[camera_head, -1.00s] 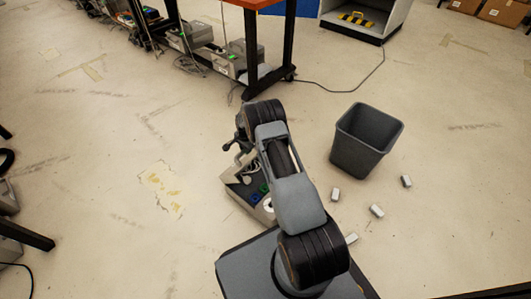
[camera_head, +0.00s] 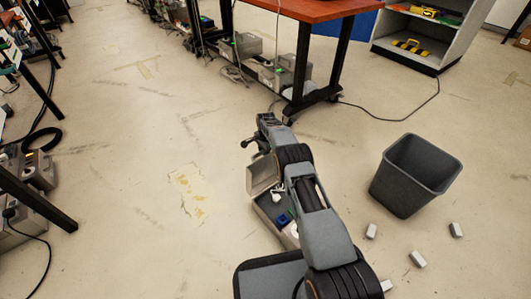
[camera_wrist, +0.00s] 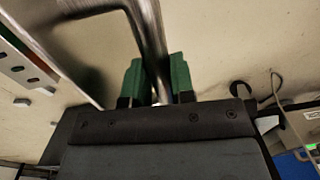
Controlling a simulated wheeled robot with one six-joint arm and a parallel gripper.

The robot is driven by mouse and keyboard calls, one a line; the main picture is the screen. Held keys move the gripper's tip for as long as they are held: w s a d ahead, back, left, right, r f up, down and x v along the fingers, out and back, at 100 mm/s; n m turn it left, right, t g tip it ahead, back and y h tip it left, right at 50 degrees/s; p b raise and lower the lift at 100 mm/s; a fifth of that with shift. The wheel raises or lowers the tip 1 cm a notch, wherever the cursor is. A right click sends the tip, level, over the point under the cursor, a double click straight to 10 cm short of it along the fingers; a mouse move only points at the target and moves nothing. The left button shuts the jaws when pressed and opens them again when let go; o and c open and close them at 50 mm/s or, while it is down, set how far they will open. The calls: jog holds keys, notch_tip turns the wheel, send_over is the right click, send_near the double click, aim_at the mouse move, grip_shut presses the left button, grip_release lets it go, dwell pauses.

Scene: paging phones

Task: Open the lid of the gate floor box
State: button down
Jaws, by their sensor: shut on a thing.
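A grey floor box (camera_head: 267,212) stands on the floor beside my arm. Its inside shows blue and green parts and something white, and my arm hides part of it. Its pale lid (camera_head: 260,174) stands raised at the far end of the box. My gripper (camera_wrist: 158,82) has green fingertips in the wrist view, shut on a bare metal bar (camera_wrist: 151,28), which looks like the lid's handle. In the head view my gripper is above the lid, and its fingertips are hard to make out. No label on the box is readable.
A dark grey bin (camera_head: 413,177) stands to the right, with several small white blocks (camera_head: 417,259) on the floor nearby. A red-topped table (camera_head: 312,10) and a shelf unit (camera_head: 408,50) are behind. Other grey boxes (camera_head: 38,172) sit at the left. Floor left of the box is clear.

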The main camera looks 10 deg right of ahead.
jog(key=shift+w+f, duration=0.1)
jog(key=shift+w, duration=0.4)
dwell(0.3)
jog(key=c, duration=1.1)
grip_release()
jog(key=shift+d, duration=0.1)
jog(key=shift+c, duration=0.2)
jog(key=shift+o, duration=0.9)
jog(key=shift+a, duration=0.2)
notch_tip(320, 180, up, 14)
jog(key=p, duration=0.6)
jog(key=shift+s+d, duration=0.25)
jog(key=shift+s, duration=0.2)
jog(key=shift+f, duration=0.1)
